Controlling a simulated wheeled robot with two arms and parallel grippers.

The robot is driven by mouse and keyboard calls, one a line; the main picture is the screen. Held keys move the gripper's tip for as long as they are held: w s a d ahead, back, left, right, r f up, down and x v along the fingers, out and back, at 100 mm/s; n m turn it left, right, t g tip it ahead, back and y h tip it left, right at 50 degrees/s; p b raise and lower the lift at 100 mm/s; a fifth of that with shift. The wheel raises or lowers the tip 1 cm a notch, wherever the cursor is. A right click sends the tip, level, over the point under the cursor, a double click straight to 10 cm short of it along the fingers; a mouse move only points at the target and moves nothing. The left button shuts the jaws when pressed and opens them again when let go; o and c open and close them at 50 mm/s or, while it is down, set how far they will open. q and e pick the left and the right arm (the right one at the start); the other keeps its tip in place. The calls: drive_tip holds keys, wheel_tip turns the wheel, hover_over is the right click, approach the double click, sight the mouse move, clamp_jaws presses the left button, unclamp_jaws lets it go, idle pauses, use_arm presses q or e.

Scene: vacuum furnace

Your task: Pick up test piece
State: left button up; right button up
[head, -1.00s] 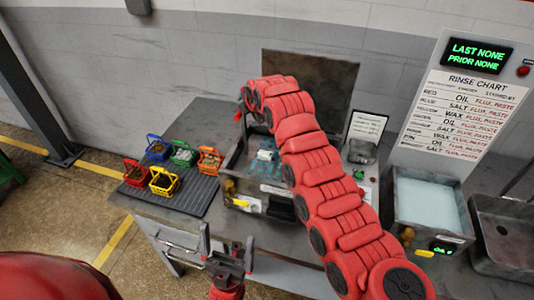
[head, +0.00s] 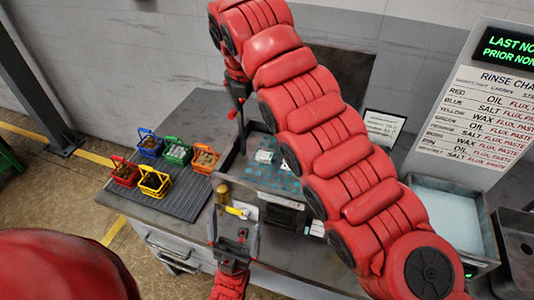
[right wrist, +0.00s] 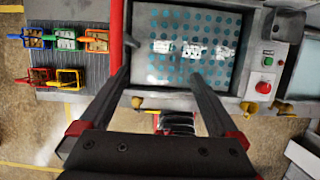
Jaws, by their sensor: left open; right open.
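Several small white pieces, likely the test pieces (right wrist: 195,51), lie in a row in a metal tray with a teal-dotted floor (right wrist: 170,80) in the right wrist view. In the head view, a white piece (head: 265,156) shows in the tray; my right arm hides part of the tray. My right gripper (right wrist: 160,80) is open and empty above the tray, its fingers reaching over the tray's near part, short of the pieces. In the head view it shows as a dark end (head: 239,100) below the arm. My left gripper (head: 234,232) is open and empty in front of the tray.
Red, yellow, blue, green and orange baskets (head: 175,153) with contents stand on a dark ribbed mat (head: 190,205) at the left. A water-filled basin (head: 445,215) and a rinse chart (head: 475,115) are at the right. A control box with a red button (right wrist: 263,87) stands beside the tray.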

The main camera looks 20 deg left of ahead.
hover_over(265, 155)
drive_tip(key=s, duration=0.2)
drive_tip(key=f, duration=1.5)
drive_tip(key=shift+w+a, duration=0.2)
drive_tip(key=shift+a, duration=0.2)
drive_tip(key=p+x, duration=0.2)
drive_tip(key=p, duration=0.1)
drive_tip(key=shift+s+d+f, duration=0.1)
drive_tip(key=shift+d+f, duration=0.15)
drive_tip(key=shift+f, duration=0.8)
drive_tip(key=shift+x, duration=0.9)
drive_tip(key=shift+r, duration=0.15)
clamp_jaws()
